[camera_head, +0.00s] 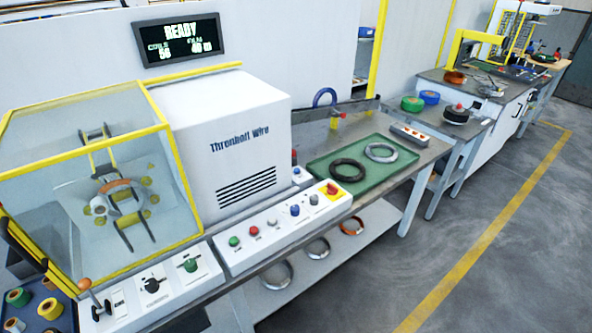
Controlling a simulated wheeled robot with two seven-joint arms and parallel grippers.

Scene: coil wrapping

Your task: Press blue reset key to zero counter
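A white control panel (284,230) runs along the front of the white machine. The blue key (295,210) sits on it, between a whitish button (272,223) on its left and a red emergency stop (332,188) on a yellow plate on its right. A green button (234,241) and a red button (255,231) are further left. The counter display (180,39) above reads READY, with a COILS figure that looks like 56 and a FILM figure too small to read surely. Neither of my grippers is in view.
A yellow-framed clear guard (95,178) encloses the wrapping ring at left. A lever (90,292) stands up at the lower left. A green mat (325,174) right of the panel holds a black coil and a silver coil. Floor (420,240) at right is clear.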

